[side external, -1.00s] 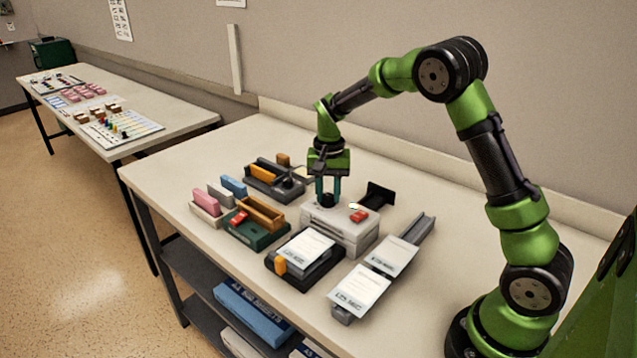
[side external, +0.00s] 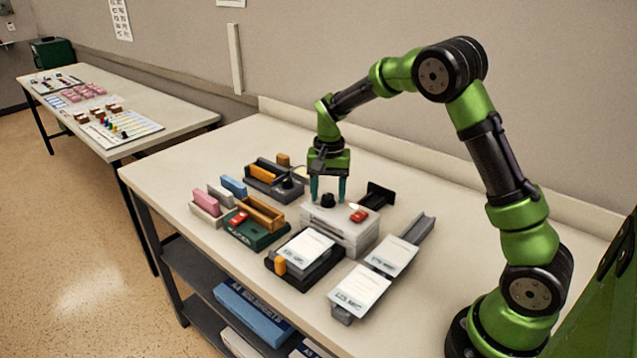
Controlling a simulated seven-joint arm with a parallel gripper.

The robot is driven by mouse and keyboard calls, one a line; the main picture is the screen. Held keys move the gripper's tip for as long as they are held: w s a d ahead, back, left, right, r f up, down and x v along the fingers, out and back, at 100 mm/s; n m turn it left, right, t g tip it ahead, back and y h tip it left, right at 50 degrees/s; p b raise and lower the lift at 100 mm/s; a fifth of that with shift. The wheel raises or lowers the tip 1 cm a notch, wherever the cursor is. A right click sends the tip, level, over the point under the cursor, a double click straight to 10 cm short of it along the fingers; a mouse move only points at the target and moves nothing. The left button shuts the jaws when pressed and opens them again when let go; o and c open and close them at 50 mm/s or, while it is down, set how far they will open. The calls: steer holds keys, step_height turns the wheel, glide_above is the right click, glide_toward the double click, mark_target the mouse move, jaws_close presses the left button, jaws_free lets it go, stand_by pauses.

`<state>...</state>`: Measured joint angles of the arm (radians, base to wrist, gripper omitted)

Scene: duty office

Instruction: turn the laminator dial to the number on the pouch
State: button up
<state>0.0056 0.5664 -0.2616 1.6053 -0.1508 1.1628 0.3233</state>
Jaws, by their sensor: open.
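The laminator (side external: 345,236) is a light grey box in the middle of the table. Its black dial (side external: 327,201) stands on the top, with a red switch (side external: 359,216) to the right. My gripper (side external: 328,192) is over the dial, its two teal fingers apart on either side of the knob with gaps visible. The dial's scale and pointer cannot be made out. White printed pouches lie in front: one (side external: 304,245) on a black tray, one (side external: 391,256) at the right and one (side external: 358,288) nearest the front. Their small print is too blurred to read surely.
A green device (side external: 258,236) with an orange block stands left of the laminator, near pink and blue pieces in a holder (side external: 207,215). A dark grey tray (side external: 262,185) is behind. A black bracket (side external: 380,193) stands at right. The table's back right is clear.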

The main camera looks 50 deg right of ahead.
mark_target(330, 198)
step_height(330, 198, up, 17)
stand_by(0.4)
steer(key=s+a+n+t+y, duration=0.1)
steer(key=s+a+n+t, duration=0.2)
steer(key=s+a, duration=0.3)
steer(key=s+a+f+n+t+y, duration=0.1)
steer(key=s+a+n+t, duration=0.3)
steer(key=s, duration=1.1)
steer(key=shift+s+a, duration=0.25)
steer(key=shift+a, duration=0.9)
